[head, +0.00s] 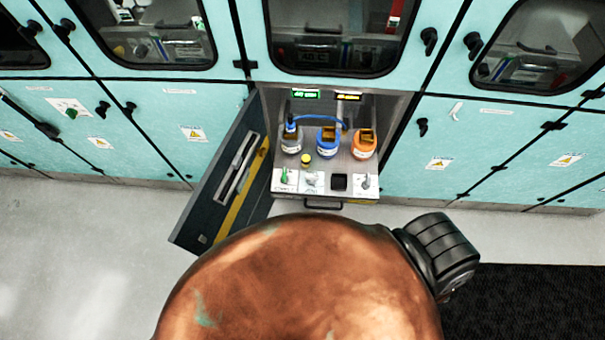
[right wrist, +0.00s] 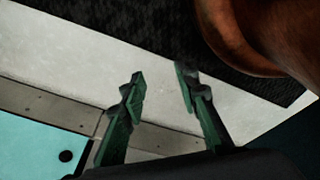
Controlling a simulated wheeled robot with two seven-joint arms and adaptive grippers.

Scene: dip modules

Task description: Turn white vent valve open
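A small white valve handle (head: 365,182) sits on the right end of the front panel of a pulled-out shelf (head: 325,190) in the head view. It is small, and I cannot tell its exact turn position. A green valve handle (head: 285,175) sits at the left end of the same panel. My right gripper (right wrist: 161,80) shows in the right wrist view with its two green-padded fingers apart and nothing between them. It is over pale floor and far from the valve. Neither gripper shows in the head view.
A clear bottle (head: 291,140), a blue bottle (head: 327,142) and an orange bottle (head: 364,144) stand on the shelf behind the panel. An open dark cabinet door (head: 222,185) swings out to the left. Teal cabinets (head: 470,150) line the wall. Pale floor (head: 90,250) is clear at left.

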